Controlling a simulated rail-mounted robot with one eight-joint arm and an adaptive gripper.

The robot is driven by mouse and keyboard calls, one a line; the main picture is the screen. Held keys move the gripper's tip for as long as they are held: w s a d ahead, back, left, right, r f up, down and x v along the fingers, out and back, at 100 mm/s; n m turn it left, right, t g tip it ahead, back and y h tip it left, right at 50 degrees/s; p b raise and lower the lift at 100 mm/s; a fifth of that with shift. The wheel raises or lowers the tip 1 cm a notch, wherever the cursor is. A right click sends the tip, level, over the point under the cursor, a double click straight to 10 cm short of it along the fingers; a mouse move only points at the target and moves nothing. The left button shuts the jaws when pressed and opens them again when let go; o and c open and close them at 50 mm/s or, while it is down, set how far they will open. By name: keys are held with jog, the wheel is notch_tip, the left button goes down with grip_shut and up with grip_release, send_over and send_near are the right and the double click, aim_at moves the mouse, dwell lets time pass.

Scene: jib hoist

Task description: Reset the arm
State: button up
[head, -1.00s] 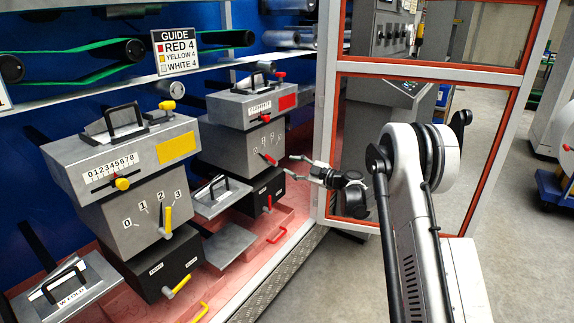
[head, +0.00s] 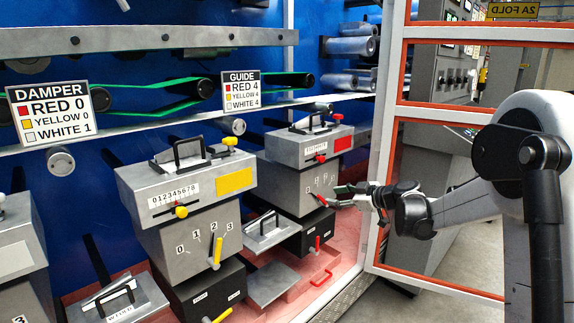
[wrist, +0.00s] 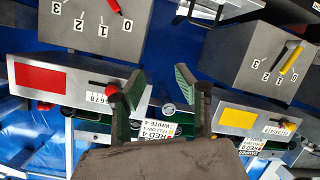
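My gripper (head: 340,195) is at the right centre of the head view, with its fingers pointing left toward the red-marked control box (head: 308,150). In the wrist view my gripper (wrist: 155,78) has its two green-padded fingers apart with nothing between them. In the head view the fingertips appear close to the red dial lever (head: 321,199); whether they touch cannot be told. In the wrist view the scene is upside down. The red-marked box (wrist: 70,80) lies left of the fingers, its red knob (wrist: 108,88) partly behind the left finger.
The yellow-marked control box (head: 190,180) stands left of the red one. Signs for DAMPER (head: 52,110) and GUIDE (head: 241,90) hang above on a rail. A red-framed panel (head: 450,140) stands behind my arm.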

jog(key=s+a+r+m+g+h, duration=0.1)
jog(key=s+r+m+h, duration=0.2)
jog(key=s, duration=1)
jog(key=s+a+r+m+g+h, duration=0.1)
jog(key=s+r+m+h, duration=0.2)
jog(key=s, duration=0.9)
jog(key=s+d+f+m+g+h, duration=0.1)
jog(key=s+d+f+m+h, duration=0.2)
jog(key=s, duration=0.8)
jog(key=s+d+f+m+h, duration=0.1)
jog(key=s+d+f+m, duration=0.3)
jog(key=s, duration=0.7)
notch_tip(320, 180, up, 15)
jog(key=a+m+p, duration=0.1)
jog(key=p, duration=1.3)
jog(key=shift+s+a+p, duration=0.15)
jog(key=shift+s+p, duration=0.25)
